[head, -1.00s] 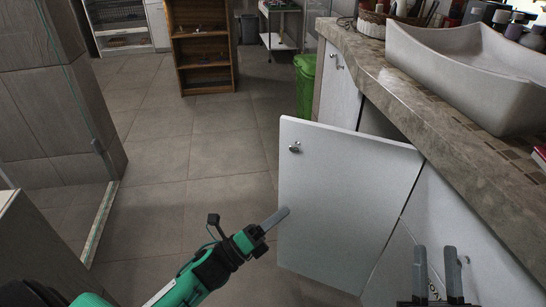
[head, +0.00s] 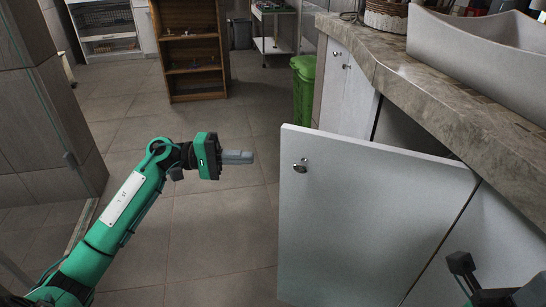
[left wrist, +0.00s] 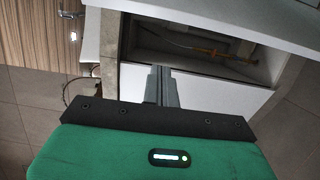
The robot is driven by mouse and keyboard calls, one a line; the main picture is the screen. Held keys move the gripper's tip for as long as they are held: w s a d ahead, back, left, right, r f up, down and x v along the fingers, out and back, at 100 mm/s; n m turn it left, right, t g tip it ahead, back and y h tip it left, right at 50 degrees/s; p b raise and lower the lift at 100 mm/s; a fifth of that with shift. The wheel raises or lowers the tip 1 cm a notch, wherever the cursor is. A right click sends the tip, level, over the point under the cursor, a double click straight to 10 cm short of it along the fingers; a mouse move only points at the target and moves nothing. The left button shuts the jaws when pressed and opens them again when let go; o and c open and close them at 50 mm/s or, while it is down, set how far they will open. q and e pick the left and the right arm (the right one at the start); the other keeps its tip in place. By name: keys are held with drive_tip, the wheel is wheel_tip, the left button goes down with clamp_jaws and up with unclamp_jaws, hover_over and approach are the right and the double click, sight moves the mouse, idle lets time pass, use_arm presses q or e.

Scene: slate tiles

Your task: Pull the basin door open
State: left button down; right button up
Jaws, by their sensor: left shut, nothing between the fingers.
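The white basin door (head: 370,215) stands open, swung out from the cabinet under the basin counter. Its round metal knob (head: 301,166) is near the upper corner of the free edge. My left gripper (head: 250,157) is shut and empty, left of that edge and apart from the door and knob. In the left wrist view its fingers (left wrist: 162,86) lie together in front of a white panel (left wrist: 205,85); I cannot tell whether that is the door. My right gripper (head: 462,265) shows only partly at the lower right, in front of the cabinet front; its fingers are unclear.
The stone counter (head: 430,85) with the grey basin (head: 480,50) runs along the right. A green bin (head: 304,88) stands beyond the door. A wooden shelf (head: 190,52) is at the back. The tiled floor left of the door is clear.

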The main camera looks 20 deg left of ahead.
use_arm(q)
drive_tip(key=d+b, duration=0.2)
drive_tip(key=d, duration=0.7)
drive_tip(key=shift+s+d, duration=0.15)
drive_tip(key=shift+s, duration=0.1)
drive_tip(key=shift+s, duration=0.15)
